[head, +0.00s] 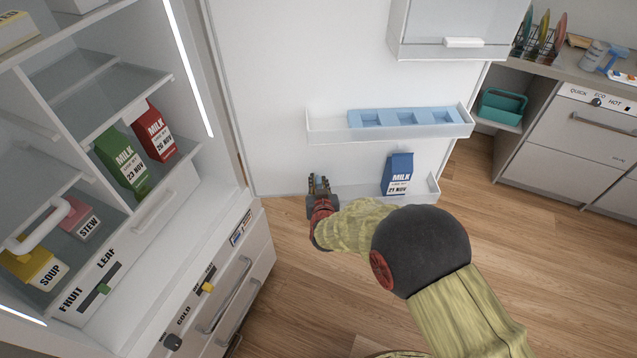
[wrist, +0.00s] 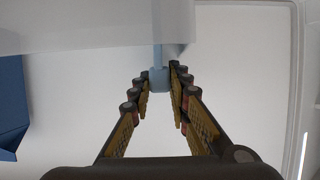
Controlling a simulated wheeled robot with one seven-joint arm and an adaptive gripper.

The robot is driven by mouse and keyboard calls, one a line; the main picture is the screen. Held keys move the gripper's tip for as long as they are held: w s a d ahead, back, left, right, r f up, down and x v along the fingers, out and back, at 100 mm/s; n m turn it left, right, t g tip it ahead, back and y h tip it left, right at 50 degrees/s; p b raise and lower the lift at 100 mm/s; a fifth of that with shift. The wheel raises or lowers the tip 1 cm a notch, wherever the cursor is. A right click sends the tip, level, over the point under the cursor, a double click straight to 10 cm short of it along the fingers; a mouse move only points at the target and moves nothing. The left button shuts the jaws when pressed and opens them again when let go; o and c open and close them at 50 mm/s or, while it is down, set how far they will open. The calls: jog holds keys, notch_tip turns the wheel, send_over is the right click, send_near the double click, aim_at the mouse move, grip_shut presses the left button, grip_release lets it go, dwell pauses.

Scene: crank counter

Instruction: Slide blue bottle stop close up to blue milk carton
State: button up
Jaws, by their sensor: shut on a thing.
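The blue milk carton (head: 397,175) stands upright in the lower door shelf (head: 433,188), toward its right end. It also shows at the left edge of the wrist view (wrist: 12,105). My gripper (head: 320,184) is at the left end of that shelf, well apart from the carton. In the wrist view my gripper (wrist: 160,80) has its fingertips shut on the light blue bottle stop (wrist: 158,76), a narrow piece with a thin stem rising to the shelf wall. In the head view my gripper mostly hides the stop.
An upper door shelf (head: 320,125) holds a light blue tray (head: 405,118) above my gripper. The fridge door panel (head: 275,100) is behind. Green (head: 121,160) and red (head: 155,132) milk cartons stand in the fridge at left. Between stop and blue carton the shelf looks clear.

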grip_shut()
dwell(0.4)
